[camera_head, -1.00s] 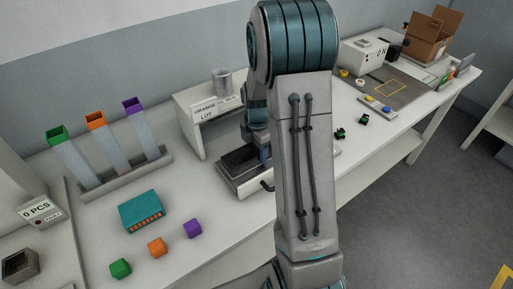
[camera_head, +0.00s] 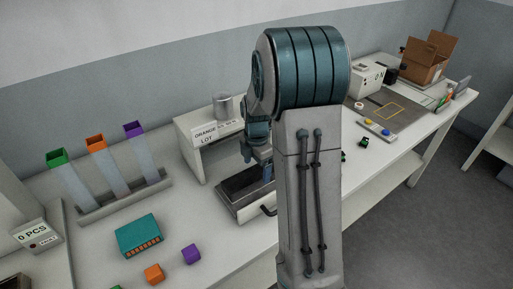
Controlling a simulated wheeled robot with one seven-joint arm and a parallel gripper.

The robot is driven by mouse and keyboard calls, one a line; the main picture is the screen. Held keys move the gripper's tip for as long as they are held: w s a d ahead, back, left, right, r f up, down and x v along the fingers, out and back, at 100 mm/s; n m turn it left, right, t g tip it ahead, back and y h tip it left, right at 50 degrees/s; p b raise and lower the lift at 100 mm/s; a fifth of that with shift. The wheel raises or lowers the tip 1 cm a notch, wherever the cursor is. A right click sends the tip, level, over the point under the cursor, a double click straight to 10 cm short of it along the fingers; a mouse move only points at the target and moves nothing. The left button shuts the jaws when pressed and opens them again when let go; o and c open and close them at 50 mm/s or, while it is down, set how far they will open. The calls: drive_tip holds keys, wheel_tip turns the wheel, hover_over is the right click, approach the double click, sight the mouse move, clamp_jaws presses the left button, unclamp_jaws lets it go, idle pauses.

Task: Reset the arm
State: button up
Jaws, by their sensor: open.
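My arm rises in the middle of the camera_head view and hides part of the bench behind it. My gripper (camera_head: 259,162) shows only in part, left of the arm, over an open dark tray or drawer (camera_head: 232,205) in front of the white stand. Its teal fingers look apart, and I see nothing held between them. Whether it touches the tray cannot be told.
The white stand (camera_head: 187,140) has an "ORANGE LOT" sign and a grey cup (camera_head: 222,104). Three coloured-top chutes (camera_head: 103,175), a teal connector block (camera_head: 138,236), and orange (camera_head: 154,273) and purple (camera_head: 191,254) cubes are at left. A cardboard box (camera_head: 424,66) stands at the far right.

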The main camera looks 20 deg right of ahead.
wheel_tip(320, 180, up, 10)
drive_tip(key=shift+r+b, duration=0.25)
drive_tip(key=shift+b, duration=0.05)
drive_tip(key=s+a+r+m+t, duration=0.1)
drive_tip(key=s+a+m, duration=0.4)
drive_tip(key=s+m, duration=0.5)
drive_tip(key=s+a+r+m+t, duration=0.1)
drive_tip(key=s+a+m, duration=0.4)
drive_tip(key=s+m, duration=0.5)
drive_tip(key=shift+t, duration=0.5)
drive_tip(key=shift+s, duration=0.1)
